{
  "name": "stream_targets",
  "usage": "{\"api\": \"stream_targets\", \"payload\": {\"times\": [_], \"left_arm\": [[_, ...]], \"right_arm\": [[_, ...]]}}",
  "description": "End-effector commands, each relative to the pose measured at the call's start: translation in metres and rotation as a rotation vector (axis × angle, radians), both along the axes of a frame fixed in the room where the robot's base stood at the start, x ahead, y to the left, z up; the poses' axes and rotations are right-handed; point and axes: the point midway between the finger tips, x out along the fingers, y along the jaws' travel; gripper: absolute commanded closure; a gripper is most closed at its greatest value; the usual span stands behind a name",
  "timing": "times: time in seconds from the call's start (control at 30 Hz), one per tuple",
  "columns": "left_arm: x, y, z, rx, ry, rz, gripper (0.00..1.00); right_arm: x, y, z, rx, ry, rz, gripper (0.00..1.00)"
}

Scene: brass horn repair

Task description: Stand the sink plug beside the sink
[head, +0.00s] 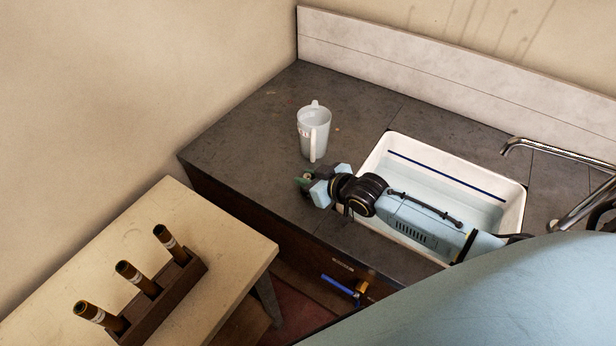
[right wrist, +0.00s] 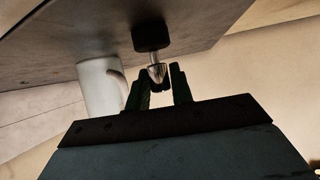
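The sink plug (right wrist: 157,73) shows in the right wrist view as a dark blocky part with a shiny metal knob. My right gripper (right wrist: 161,76) has its two dark fingertips close on either side of the knob and appears shut on it. The dark part lies against the counter in the picture; whether it touches cannot be told. In the head view my right gripper (head: 306,181) is low over the counter, left of the white sink (head: 372,160), and the plug is not clear there. My right forearm lies across the sink and hides part of it. My left gripper is out of view.
A white mug (head: 313,132) stands on the dark counter (head: 250,130) behind my gripper; it also shows in the right wrist view (right wrist: 98,85). A chrome faucet (head: 550,152) is at the right. A pale table (head: 215,235) holds a wooden rack with three dark tubes.

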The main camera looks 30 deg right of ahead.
Motion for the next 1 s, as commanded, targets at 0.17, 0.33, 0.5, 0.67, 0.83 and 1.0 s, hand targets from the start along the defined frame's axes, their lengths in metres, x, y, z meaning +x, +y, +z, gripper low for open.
{"api": "stream_targets", "payload": {"times": [0.17,0.33,0.5,0.67,0.83,1.0], "left_arm": [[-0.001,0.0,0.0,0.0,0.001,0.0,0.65],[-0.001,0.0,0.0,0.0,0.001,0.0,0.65],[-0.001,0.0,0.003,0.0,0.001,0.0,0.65],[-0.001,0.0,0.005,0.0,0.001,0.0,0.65],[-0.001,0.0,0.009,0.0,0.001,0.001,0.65],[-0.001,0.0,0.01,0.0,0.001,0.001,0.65]], "right_arm": [[0.0,0.0,0.0,0.0,0.0,0.0,0.59],[0.0,0.0,0.0,0.0,0.0,0.0,0.59],[-0.002,-0.001,0.005,0.0,0.001,0.0,0.59],[-0.021,-0.007,0.014,-0.001,0.003,0.0,0.59],[-0.051,-0.017,0.031,-0.001,0.003,0.001,0.59],[-0.076,-0.026,0.047,-0.001,0.003,0.001,0.59]]}}
